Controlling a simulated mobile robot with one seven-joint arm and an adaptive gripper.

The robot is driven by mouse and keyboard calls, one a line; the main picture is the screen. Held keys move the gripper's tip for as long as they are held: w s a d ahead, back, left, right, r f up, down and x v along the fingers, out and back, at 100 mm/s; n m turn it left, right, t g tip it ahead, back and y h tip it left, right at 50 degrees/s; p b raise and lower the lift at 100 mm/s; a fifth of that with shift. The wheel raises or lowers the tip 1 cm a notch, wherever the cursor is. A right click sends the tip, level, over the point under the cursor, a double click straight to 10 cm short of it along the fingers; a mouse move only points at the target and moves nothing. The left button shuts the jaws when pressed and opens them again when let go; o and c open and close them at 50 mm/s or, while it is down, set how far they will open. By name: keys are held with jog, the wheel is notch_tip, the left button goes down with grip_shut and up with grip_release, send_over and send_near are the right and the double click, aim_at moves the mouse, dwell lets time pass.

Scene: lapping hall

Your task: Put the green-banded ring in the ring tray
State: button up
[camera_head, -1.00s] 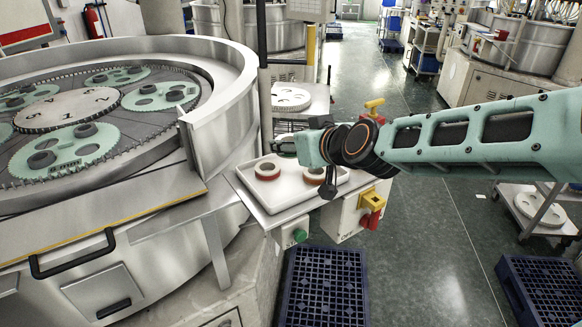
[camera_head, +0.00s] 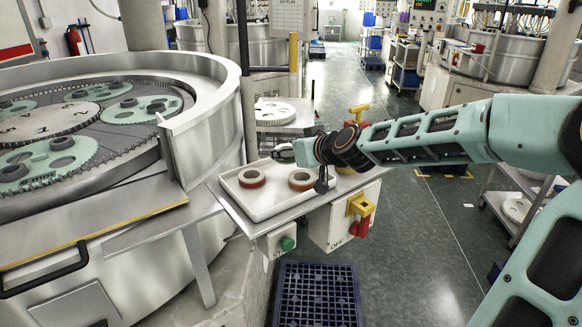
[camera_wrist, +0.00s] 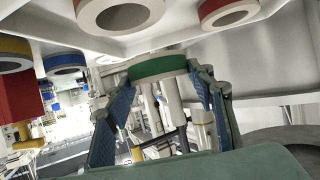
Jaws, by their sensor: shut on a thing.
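The green-banded ring (camera_wrist: 158,68) is between the two fingers of my gripper (camera_wrist: 160,82) in the wrist view, and the fingers are shut on it. In the head view my gripper (camera_head: 284,152) is at the far edge of the white ring tray (camera_head: 262,213); the green band cannot be made out there. The tray holds a red-banded ring (camera_head: 251,178) at left and an orange-brown-banded ring (camera_head: 301,180) at right. In the wrist view, the red-banded ring (camera_wrist: 225,14) and the orange-brown-banded ring (camera_wrist: 122,14) are at the top.
The large lapping machine (camera_head: 205,110) stands left of the tray. A switch box with a yellow-and-red switch (camera_head: 361,208) is in front of the tray, right of a green button (camera_head: 287,243). A blue crate (camera_head: 318,295) is on the floor. Blue-banded (camera_wrist: 66,64) and yellow-banded (camera_wrist: 12,55) round pieces show in the wrist view.

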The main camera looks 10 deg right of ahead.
aim_at(291, 163)
jog(key=shift+w+d+f, duration=0.3)
jog(key=shift+w+f, duration=0.35)
jog(key=shift+f, duration=0.2)
jog(key=shift+w+f, duration=0.15)
jog(key=shift+f, duration=1.5)
jog(key=shift+f, duration=0.15)
jog(key=o, duration=1.5)
jog(key=shift+c, duration=0.2)
